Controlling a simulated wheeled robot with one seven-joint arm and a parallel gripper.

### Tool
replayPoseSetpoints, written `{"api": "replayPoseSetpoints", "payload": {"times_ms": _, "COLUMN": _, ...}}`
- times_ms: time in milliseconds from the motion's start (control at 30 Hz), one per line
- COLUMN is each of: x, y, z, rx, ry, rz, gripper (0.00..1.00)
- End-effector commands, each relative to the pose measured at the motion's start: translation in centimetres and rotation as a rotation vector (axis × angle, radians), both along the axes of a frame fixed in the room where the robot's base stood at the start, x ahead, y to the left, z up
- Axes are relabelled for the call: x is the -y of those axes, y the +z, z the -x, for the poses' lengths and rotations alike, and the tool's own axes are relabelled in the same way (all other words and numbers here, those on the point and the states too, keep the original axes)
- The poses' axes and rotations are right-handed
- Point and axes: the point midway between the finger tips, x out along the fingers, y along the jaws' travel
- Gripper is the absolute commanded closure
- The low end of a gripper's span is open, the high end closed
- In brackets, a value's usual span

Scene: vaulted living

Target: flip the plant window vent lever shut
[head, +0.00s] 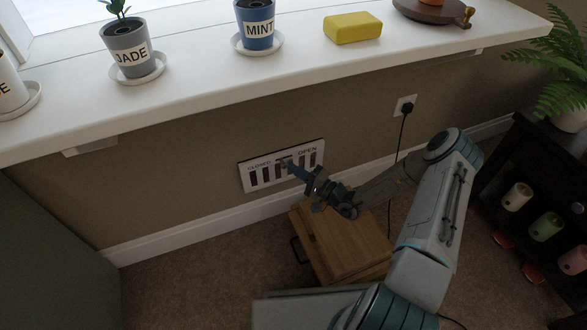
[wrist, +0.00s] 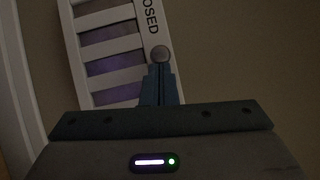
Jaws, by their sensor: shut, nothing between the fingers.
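The white vent plate (head: 243,178) is set low in the wall under the sill, with dark slots, CLOSED printed at its left and OPEN at its right. It also shows in the wrist view (wrist: 110,50), turned on its side. The round grey lever knob (wrist: 160,53) lies just past the end of the word CLOSED. In the head view the knob (head: 285,160) is small, between the two words. My gripper (head: 291,166) is shut and empty. Its blue fingertips (wrist: 160,68) are right at the knob; I cannot tell whether they touch it.
A wooden stool (head: 335,245) stands below my gripper. The white sill (head: 200,80) above holds a JADE pot (head: 127,50), a MINT pot (head: 256,28) and a yellow sponge (head: 352,27). A cord hangs from the wall socket (head: 405,106). A dark shelf with a fern stands at right.

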Motion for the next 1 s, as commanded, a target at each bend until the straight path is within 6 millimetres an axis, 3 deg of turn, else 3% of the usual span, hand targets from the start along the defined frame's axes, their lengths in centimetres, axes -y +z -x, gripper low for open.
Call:
{"api": "replayPoseSetpoints", "payload": {"times_ms": 267, "x": -0.1, "y": 0.0, "z": 0.0, "rx": 0.003, "ry": 0.007, "rz": -0.001, "gripper": 1.0}}
{"api": "replayPoseSetpoints", "payload": {"times_ms": 500, "x": 3.6, "y": -0.7, "z": -0.3, "rx": 0.004, "ry": 0.003, "rz": 0.002, "gripper": 1.0}}
{"api": "replayPoseSetpoints", "payload": {"times_ms": 800, "x": 8.6, "y": -1.0, "z": 3.9, "rx": 0.0, "ry": 0.008, "rz": -0.001, "gripper": 1.0}}
{"api": "replayPoseSetpoints", "payload": {"times_ms": 1000, "x": 10.6, "y": -1.5, "z": 5.6, "rx": 0.001, "ry": 0.01, "rz": -0.002, "gripper": 1.0}}
